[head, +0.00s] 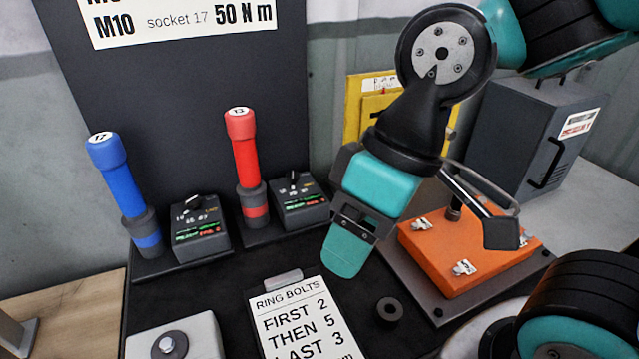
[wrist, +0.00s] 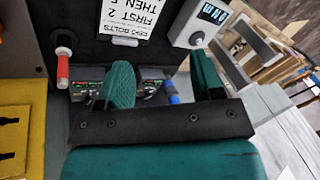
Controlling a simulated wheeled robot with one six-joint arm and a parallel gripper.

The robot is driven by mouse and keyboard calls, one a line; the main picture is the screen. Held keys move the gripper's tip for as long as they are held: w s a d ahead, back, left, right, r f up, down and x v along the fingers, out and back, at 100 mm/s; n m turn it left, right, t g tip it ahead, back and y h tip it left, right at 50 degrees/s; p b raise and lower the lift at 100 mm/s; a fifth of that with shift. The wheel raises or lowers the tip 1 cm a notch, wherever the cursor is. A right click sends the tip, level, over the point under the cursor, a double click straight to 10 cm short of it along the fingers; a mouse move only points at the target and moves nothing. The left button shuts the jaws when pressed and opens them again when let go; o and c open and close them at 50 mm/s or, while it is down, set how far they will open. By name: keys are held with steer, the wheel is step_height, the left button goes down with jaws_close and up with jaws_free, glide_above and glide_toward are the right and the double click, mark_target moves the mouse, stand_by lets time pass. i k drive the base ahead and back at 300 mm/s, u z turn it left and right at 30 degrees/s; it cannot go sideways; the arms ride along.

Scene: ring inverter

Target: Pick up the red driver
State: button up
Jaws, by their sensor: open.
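The red driver (head: 244,150) stands upright in a dark socket holder, with a label marked 13 on its cap. It also shows in the wrist view (wrist: 63,68), to the left of both fingers. My gripper (head: 350,252) is open and empty, to the right of the red driver and apart from it. In the head view one finger pad shows clearly and the other is mostly hidden. In the wrist view both green fingers of my gripper (wrist: 162,82) are spread apart. The blue driver (head: 121,180) stands left of the red one; its blue end (wrist: 172,92) shows between the fingers.
Dark control boxes with dials stand beside the blue driver (head: 199,228) and the red driver (head: 299,200). A white ring-bolts card (head: 300,318) lies in front. An orange block (head: 465,255) on a plate is at right. A dark panel (head: 190,90) rises behind the drivers.

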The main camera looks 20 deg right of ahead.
mark_target(241, 122)
steer(key=z, duration=0.05)
steer(key=k, duration=1.1)
steer(key=u, duration=0.7)
steer(key=i, duration=0.95)
steer(key=z, duration=0.65)
